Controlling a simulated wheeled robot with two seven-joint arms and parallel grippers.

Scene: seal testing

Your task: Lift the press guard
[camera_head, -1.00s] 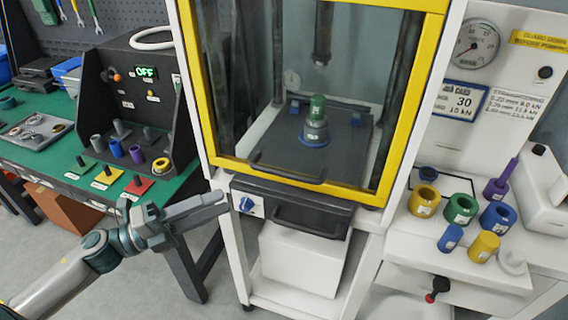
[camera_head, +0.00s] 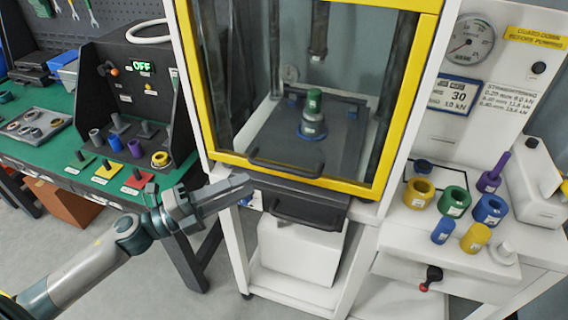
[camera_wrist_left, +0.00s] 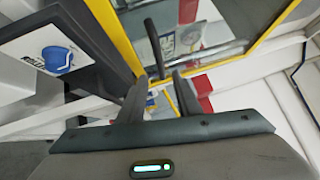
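The press guard (camera_head: 335,180) is a clear panel in a yellow frame, down over the front of the press. Its dark bar handle (camera_head: 287,170) runs along the lower edge; in the left wrist view the handle (camera_wrist_left: 153,42) appears as a dark bar just ahead of the fingers. Behind the guard, a green-topped part with a blue base (camera_head: 312,119) stands on the dark press plate. My left gripper (camera_head: 250,184) is just left of and slightly below the handle. In the left wrist view its fingers (camera_wrist_left: 161,84) are apart with nothing gripped. My right gripper is not seen.
A dark drawer front with a handle (camera_head: 303,217) lies below the guard, close to my left gripper. Coloured rings and cylinders (camera_head: 454,201) sit on the white right-hand counter.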

